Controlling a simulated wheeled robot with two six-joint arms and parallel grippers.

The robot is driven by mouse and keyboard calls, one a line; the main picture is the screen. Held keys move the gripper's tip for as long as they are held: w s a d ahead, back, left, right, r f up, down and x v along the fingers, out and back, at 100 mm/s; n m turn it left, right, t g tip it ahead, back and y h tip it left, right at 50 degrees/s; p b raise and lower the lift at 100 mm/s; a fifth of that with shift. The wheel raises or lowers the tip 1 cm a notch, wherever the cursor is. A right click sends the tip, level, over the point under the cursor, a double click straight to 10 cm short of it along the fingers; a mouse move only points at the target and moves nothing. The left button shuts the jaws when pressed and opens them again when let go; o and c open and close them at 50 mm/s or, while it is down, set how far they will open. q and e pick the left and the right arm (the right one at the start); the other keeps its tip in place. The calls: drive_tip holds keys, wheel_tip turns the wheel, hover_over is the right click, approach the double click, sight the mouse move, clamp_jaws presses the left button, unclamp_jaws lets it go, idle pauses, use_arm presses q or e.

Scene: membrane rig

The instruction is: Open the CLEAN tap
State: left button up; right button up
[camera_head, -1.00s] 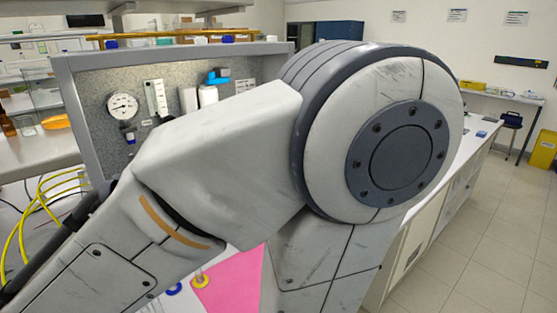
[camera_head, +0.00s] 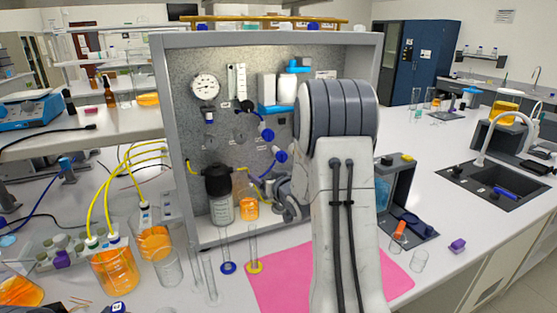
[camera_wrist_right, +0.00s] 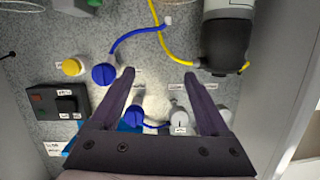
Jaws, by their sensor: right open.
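The grey speckled panel of the rig (camera_head: 225,145) carries several taps. Blue knobs (camera_head: 268,135) show right of its middle in the head view. In the wrist view a blue knob (camera_wrist_right: 104,74) with a blue tube sits left of my fingers, with a yellow knob (camera_wrist_right: 72,67) beside it. A pale knob (camera_wrist_right: 180,118) shows between the fingers. The labels are too small to read, so I cannot tell which tap is CLEAN. My right gripper (camera_wrist_right: 160,78) is open and empty in front of the panel. My right arm hides the panel's right part. My left gripper is out of view.
A dark-topped filter housing (camera_head: 218,182) and an orange-filled bottle (camera_head: 248,205) stand close by the right gripper. Cylinders stand on the bench in front, near a pink mat (camera_head: 285,290). Yellow tubes run to orange-filled beakers (camera_head: 115,268) at left. The rig has a grey frame (camera_head: 172,130).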

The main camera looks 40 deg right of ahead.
drive_tip(key=m+t+h, duration=0.1)
drive_tip(key=t, duration=0.1)
approach(284, 158)
drive_tip(key=x, duration=0.2)
drive_tip(key=p+x, duration=0.3)
drive_tip(key=x, duration=0.6)
drive_tip(key=shift+p, duration=0.35)
drive_tip(key=shift+w, duration=0.35)
